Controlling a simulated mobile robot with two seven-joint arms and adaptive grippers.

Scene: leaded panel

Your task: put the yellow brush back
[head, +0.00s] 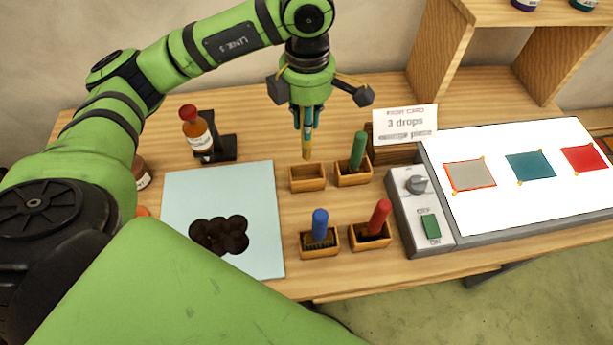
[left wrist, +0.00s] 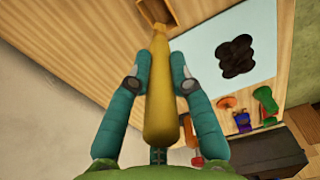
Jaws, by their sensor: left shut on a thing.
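The yellow brush (head: 307,147) is in my left gripper (head: 307,120), pointing down in the head view. The empty wooden holder (head: 308,187) is just below and in front of its lower end; the two look apart. In the left wrist view the yellow brush (left wrist: 163,110) lies between the two teal fingers of my left gripper (left wrist: 160,65), and its far end points toward a wooden holder (left wrist: 155,12) at the top edge. The gripper is shut on the brush. My right gripper is not in view.
Three holders hold a green brush (head: 358,150), a blue brush (head: 320,224) and a red brush (head: 379,216). A pale blue sheet (head: 180,200) with a dark blot lies left. A bottle (head: 197,132) stands behind it. A switch box (head: 410,200) and lit panel (head: 500,210) are right.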

